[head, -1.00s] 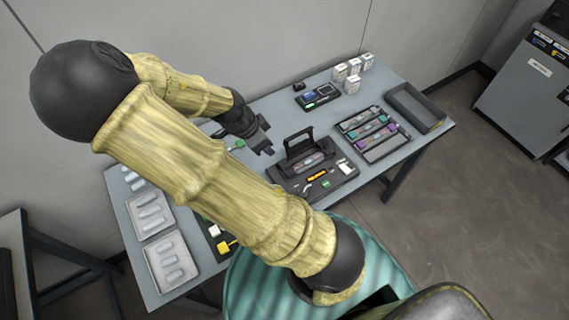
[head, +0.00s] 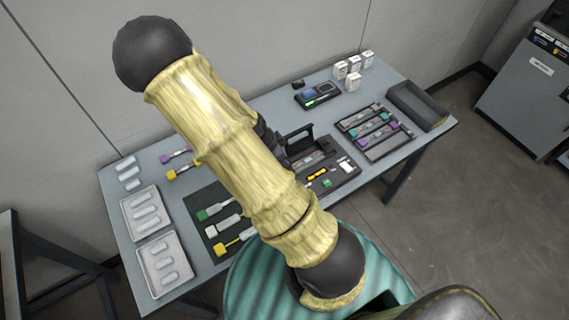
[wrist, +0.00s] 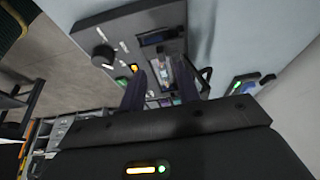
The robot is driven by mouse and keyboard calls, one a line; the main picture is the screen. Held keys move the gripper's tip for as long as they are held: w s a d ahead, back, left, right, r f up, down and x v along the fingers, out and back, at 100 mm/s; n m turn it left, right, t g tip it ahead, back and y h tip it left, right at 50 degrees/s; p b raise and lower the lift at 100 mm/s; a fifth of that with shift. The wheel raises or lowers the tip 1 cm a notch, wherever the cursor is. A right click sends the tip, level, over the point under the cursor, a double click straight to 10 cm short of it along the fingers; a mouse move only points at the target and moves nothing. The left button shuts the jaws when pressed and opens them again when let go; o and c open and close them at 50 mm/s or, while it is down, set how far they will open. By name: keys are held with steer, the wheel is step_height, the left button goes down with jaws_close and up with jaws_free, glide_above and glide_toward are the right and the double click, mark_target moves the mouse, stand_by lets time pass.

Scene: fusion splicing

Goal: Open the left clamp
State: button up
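The splicer (head: 345,172) sits on the table with its dark lid (head: 299,140) raised. Its left side is hidden behind my arm in the head view. In the wrist view, the splicer's panel (wrist: 118,32) is ahead of my gripper (wrist: 160,88). The two dark purple fingers are apart, with nothing visibly held between them. A pale part of the splicer's middle (wrist: 163,68) shows between and beyond the fingers. I cannot tell the left clamp apart there, nor whether a finger touches it. In the head view my gripper is hidden behind my arm.
A dark mat (head: 190,203) with colored-tipped tools lies left of the splicer. Two white trays (head: 158,284) are at the far left. A rack (head: 372,152) with colored holders and an empty dark tray (head: 436,118) are right. A small device (head: 304,104) and small boxes stand behind.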

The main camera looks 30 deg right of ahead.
steer(key=x, duration=0.5)
steer(key=shift+w+b, duration=0.15)
steer(key=shift+b, duration=0.25)
steer(key=shift+w+a, duration=0.15)
steer(key=shift+a, duration=0.1)
steer(key=shift+c, duration=0.4)
steer(key=shift+s+d, duration=0.25)
jaws_close()
